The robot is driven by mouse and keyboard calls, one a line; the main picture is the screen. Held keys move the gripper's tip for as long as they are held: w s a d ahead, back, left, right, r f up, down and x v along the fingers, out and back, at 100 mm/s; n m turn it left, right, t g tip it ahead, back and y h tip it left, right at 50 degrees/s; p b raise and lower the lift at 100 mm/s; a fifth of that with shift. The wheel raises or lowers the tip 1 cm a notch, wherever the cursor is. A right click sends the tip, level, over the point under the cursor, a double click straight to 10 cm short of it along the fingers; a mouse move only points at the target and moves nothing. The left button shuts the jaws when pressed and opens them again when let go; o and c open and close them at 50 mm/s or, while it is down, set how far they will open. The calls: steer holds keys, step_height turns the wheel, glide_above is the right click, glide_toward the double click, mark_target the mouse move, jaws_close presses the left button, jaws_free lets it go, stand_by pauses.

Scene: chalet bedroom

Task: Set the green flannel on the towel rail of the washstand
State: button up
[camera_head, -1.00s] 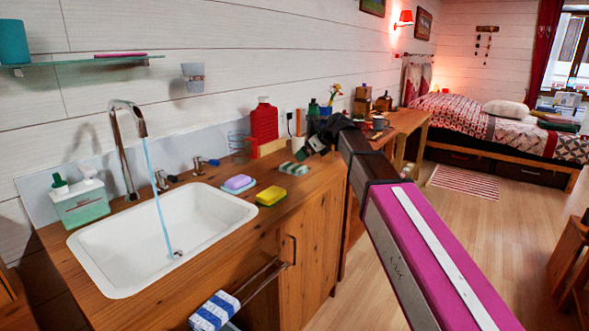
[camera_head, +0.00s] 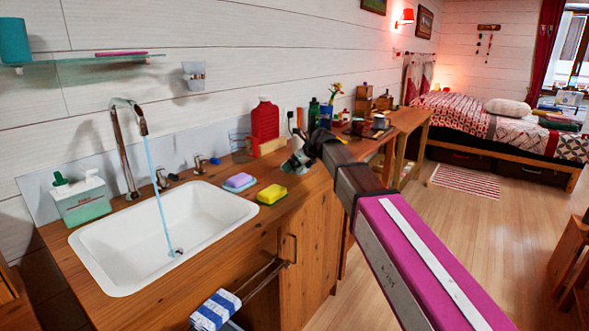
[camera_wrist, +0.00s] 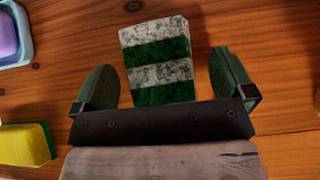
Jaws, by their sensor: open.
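The green flannel (camera_wrist: 155,38), striped green and white, lies on the wooden washstand top in the wrist view. My gripper (camera_wrist: 163,66) is open, with one green finger on each side of the flannel and a gap on both sides. In the head view my gripper (camera_head: 298,162) is over the right part of the washstand (camera_head: 262,235) and largely covers the flannel. The metal towel rail (camera_head: 264,273) sticks out from the washstand front. A blue and white striped cloth (camera_head: 215,311) hangs at its near end.
A yellow sponge (camera_head: 271,194) and a purple soap in a blue dish (camera_head: 239,182) lie left of my gripper. The white basin (camera_head: 110,275) has its tap running. A red bottle (camera_head: 265,121) and other bottles stand behind.

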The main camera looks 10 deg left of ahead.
steer(key=c, duration=1.1)
steer(key=shift+r, duration=0.15)
